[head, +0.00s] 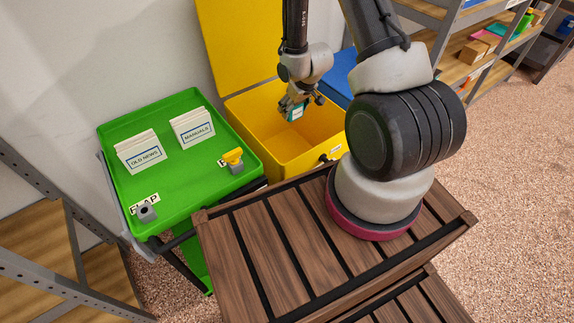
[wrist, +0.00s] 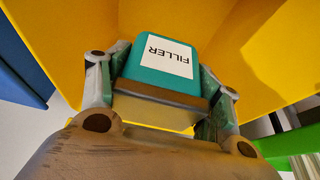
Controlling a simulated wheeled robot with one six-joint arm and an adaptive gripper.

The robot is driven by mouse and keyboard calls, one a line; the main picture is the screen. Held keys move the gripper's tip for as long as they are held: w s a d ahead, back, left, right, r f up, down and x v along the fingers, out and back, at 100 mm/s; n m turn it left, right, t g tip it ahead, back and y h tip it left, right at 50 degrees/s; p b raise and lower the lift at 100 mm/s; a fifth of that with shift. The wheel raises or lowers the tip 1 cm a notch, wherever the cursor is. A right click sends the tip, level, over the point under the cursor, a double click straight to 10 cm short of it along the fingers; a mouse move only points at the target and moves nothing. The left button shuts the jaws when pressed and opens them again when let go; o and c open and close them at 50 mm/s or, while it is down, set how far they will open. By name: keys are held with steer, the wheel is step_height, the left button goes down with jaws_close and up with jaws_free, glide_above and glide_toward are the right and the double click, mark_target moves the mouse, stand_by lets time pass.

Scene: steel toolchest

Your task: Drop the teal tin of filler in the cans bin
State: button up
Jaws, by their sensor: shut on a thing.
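The teal tin of filler (wrist: 167,60), with a white FILLER label, is between the fingers of my gripper (wrist: 160,90) in the wrist view. In the head view the tin (head: 296,112) shows small under my gripper (head: 293,104), over the opening of a yellow bin (head: 257,134). My gripper is shut on the tin. The bin's yellow lid (head: 235,45) stands open at the back. A small label on the bin's front is too small to read. The yellow walls (wrist: 255,60) surround the tin in the wrist view.
A green tray (head: 185,167) with OLD NEWS and MANUALS card stacks stands left of the bin. A blue bin (head: 343,72) is behind to the right. My arm crosses the front, above a wood-slatted top. Shelves (head: 480,50) stand at the right.

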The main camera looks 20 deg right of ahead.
steer(key=o, duration=1.1)
steer(key=shift+o, duration=0.2)
steer(key=a+v, duration=0.1)
steer(key=v, duration=1.1)
steer(key=shift+d, duration=0.45)
